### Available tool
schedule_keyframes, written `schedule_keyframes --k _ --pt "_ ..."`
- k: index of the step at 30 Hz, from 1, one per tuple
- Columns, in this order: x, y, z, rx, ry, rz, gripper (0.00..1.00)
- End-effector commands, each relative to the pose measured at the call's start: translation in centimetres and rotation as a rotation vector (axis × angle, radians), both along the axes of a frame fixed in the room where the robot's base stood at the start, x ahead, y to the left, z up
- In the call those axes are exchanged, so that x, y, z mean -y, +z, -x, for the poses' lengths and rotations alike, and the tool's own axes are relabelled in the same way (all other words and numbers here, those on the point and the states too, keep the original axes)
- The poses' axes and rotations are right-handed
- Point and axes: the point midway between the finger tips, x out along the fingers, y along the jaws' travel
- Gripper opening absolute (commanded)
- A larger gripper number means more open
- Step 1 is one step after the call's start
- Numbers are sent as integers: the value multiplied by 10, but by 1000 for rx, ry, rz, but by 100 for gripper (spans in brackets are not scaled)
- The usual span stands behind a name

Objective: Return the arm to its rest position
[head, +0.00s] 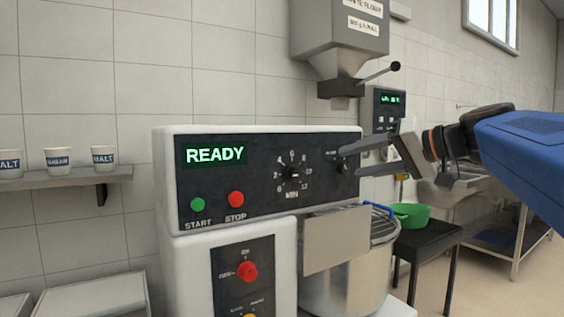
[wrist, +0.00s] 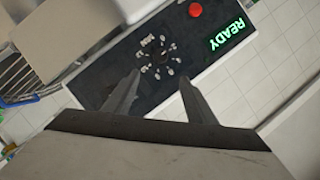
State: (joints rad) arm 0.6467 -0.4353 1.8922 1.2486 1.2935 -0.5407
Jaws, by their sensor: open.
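My gripper (head: 352,160) is open in the head view, with its two fingers apart and nothing between them. It points left at the right end of a mixer's control panel (head: 268,172), near the small right-hand knob (head: 343,168). My blue arm reaches in from the right edge. In the wrist view my gripper (wrist: 160,92) is also open, its fingers in front of the dark panel (wrist: 110,75) and the timer dial (wrist: 172,65). I cannot tell whether a fingertip touches the panel.
The mixer's display (head: 215,154) reads READY. A metal bowl (head: 345,285) sits below the panel. A hopper (head: 340,40) with a lever hangs above. A green bowl (head: 411,215) stands on a black stool (head: 428,240). Labelled cups line a shelf (head: 60,178) at left.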

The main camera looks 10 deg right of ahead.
Motion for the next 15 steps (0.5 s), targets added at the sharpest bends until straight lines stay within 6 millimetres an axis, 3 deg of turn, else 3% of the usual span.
schedule_keyframes --k 5,8,15 --pt "-12 -25 6 -55 5 21 51" --pt "-29 -65 18 -142 13 61 51" --pt "-61 -187 70 -383 20 237 51"
